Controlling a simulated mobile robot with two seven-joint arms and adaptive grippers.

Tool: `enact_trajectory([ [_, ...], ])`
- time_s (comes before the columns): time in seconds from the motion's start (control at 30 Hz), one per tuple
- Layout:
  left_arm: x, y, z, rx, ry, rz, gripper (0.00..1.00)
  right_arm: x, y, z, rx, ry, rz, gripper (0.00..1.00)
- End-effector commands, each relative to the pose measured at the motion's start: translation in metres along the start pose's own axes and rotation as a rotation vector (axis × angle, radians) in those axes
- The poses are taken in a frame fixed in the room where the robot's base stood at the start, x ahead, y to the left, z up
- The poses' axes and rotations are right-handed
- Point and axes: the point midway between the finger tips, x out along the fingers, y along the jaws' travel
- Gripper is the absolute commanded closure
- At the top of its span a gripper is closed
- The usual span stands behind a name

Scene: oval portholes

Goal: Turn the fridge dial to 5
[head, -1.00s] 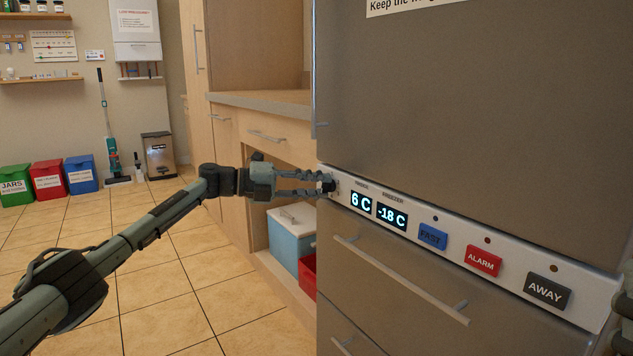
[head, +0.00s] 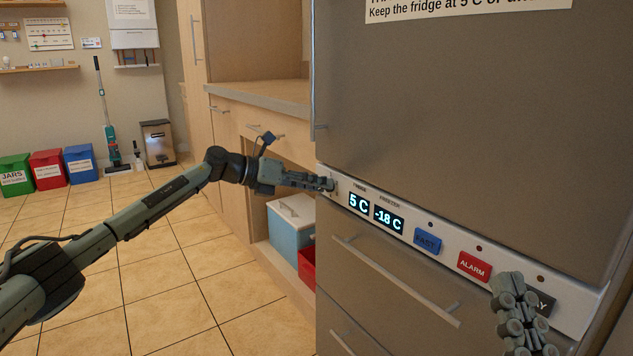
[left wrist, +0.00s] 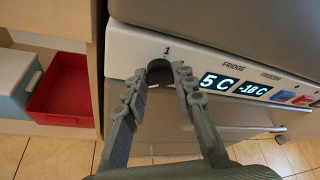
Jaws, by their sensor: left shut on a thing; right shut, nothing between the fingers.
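The fridge dial (left wrist: 160,70) is a dark round knob at the left end of the white control panel (left wrist: 125,55). A "1" mark shows just above it in the left wrist view. My left gripper (head: 331,184) is shut on the dial, one finger on each side of it; in the head view the gripper hides most of the dial. The fridge display (head: 359,203) reads 5 C, and it also reads 5 C in the left wrist view (left wrist: 216,83). My right gripper (head: 516,300) is shut and empty in front of the panel's right end, partly covering the AWAY button.
The freezer display (head: 389,219) reads -18 C. A blue FAST button (head: 428,241) and a red ALARM button (head: 474,267) sit along the panel. A drawer handle (head: 395,280) sticks out below. A blue cooler (head: 290,226) and a red bin (head: 307,267) stand left of the fridge.

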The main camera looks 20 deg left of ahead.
Motion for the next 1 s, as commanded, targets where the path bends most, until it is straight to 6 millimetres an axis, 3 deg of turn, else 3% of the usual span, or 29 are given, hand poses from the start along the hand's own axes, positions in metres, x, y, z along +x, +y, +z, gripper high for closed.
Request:
enact_trajectory([
  [0.57,0.0010,-0.0002,-0.0027,0.027,0.005,0.010,1.00,-0.0002,-0.0006,0.0043,0.002,-0.028,0.000,1.00],
  [0.6,0.0010,-0.0002,-0.0026,0.027,0.005,0.010,0.69,-0.0002,-0.0006,0.0043,0.002,-0.028,0.000,1.00],
  [0.73,0.0007,-0.0002,-0.0018,0.026,0.004,0.010,0.53,-0.0002,-0.0007,0.0043,0.002,-0.027,0.000,1.00],
  [1.0,0.0000,-0.0002,-0.0007,0.025,0.001,0.010,0.53,-0.0001,-0.0006,0.0032,0.001,-0.024,-0.001,1.00],
])
